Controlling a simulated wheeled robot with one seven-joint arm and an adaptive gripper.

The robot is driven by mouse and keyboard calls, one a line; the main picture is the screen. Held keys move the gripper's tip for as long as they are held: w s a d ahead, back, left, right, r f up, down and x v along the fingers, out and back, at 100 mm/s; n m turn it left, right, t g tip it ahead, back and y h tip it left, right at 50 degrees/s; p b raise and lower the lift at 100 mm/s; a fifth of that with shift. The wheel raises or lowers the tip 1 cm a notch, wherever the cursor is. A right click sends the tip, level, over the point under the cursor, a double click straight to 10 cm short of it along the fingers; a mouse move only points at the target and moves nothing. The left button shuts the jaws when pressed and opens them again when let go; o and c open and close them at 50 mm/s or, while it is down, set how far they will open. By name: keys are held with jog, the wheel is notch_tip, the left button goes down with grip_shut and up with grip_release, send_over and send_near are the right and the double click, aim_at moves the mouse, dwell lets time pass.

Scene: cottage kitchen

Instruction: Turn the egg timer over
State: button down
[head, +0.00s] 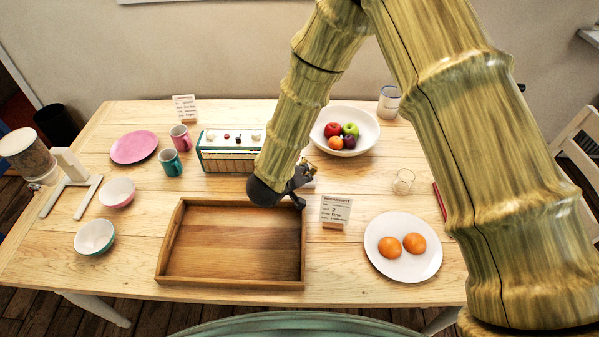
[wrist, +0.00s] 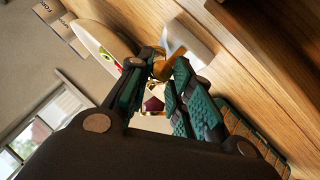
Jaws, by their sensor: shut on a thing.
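The egg timer is mostly hidden behind my gripper in the head view, where only a small gold part (head: 304,163) shows. In the wrist view, the egg timer (wrist: 170,62) shows gold parts between the fingertips, with a dark red patch lower down between the fingers. My gripper (head: 296,188) is over the table behind the tray's back right corner; it also shows in the wrist view (wrist: 165,72), shut on the egg timer. I cannot tell which way up the timer is, or whether it touches the table.
A wooden tray (head: 236,278) lies in front of my gripper. A radio (head: 228,158) stands to the left, a fruit bowl (head: 365,142) behind to the right, a small sign (head: 335,211) close right. A plate (head: 402,268) with two oranges and a glass (head: 403,181) stand further right.

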jog(key=m+y, duration=0.1)
jog(key=m+y+b, duration=0.1)
jog(key=y, duration=0.1)
jog(key=shift+d, duration=0.4)
jog(key=shift+w+d+r+m+y+b, duration=0.1)
jog(key=shift+m+y+b, duration=0.2)
jog(key=shift+y+b, duration=0.35)
jog(key=shift+d+m+y+b, duration=0.1)
jog(key=shift+m+y+b, duration=0.2)
jog(key=shift+y+b, duration=0.3)
jog(key=shift+y, duration=0.25)
jog(key=c, duration=1.3)
grip_release()
jog(key=v, duration=1.2)
jog(key=shift+r, duration=0.15)
jog(key=shift+w, duration=0.1)
